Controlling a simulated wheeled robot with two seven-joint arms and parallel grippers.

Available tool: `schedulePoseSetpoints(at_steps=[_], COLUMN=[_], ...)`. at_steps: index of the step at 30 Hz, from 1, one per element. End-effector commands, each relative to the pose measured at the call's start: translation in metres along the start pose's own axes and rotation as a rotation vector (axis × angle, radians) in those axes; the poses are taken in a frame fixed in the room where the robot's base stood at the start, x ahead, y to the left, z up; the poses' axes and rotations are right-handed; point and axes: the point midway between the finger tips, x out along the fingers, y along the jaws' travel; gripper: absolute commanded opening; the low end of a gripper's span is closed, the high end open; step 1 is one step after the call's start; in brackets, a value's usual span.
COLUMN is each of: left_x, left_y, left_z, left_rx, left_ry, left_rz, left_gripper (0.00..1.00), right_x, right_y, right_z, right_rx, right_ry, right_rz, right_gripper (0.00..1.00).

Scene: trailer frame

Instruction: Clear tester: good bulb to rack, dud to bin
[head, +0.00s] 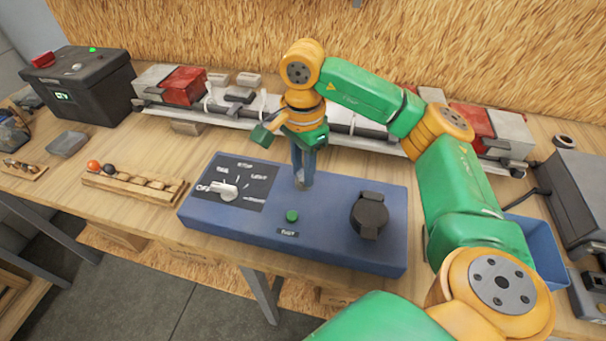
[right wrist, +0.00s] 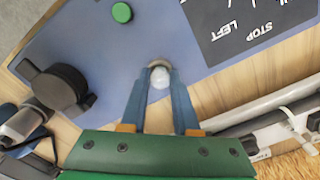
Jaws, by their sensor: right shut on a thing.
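The blue tester (head: 330,246) lies across the middle of the bench, with a white knob (head: 226,191) whose handle points toward OFF. My right gripper (head: 303,184) points down over the tester's back edge. In the right wrist view, its two blue fingers (right wrist: 160,84) are shut on a pale bulb (right wrist: 160,77) at a round socket. Whether the bulb is still seated there is not clear. The wooden rack (head: 150,194) is left of the tester, with an orange ball-shaped piece and a dark one at its left end. A blue bin (head: 537,248) is at the right, partly behind my arm. My left gripper is out of view.
A green button (head: 292,216) and a black round cap (head: 369,213) are on the tester's top. A black box (head: 83,85) stands back left; a light bar with red lamps (head: 185,86) runs along the back. A grey case (head: 580,195) stands at the right edge.

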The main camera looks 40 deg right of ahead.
Motion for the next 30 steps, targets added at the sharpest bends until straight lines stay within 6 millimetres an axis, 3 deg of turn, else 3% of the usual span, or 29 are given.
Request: schedulePoseSetpoints(at_steps=[7,30], left_x=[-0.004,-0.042], left_y=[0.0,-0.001], left_z=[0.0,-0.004], left_rx=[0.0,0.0], left_ry=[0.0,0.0], left_rz=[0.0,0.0], left_gripper=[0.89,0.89], right_x=[-0.005,-0.049], right_y=[0.0,0.0], right_z=[0.0,0.0], right_rx=[0.002,0.003], right_ry=[0.0,-0.001], right_rz=[0.0,0.0], right_gripper=[0.03,0.03])
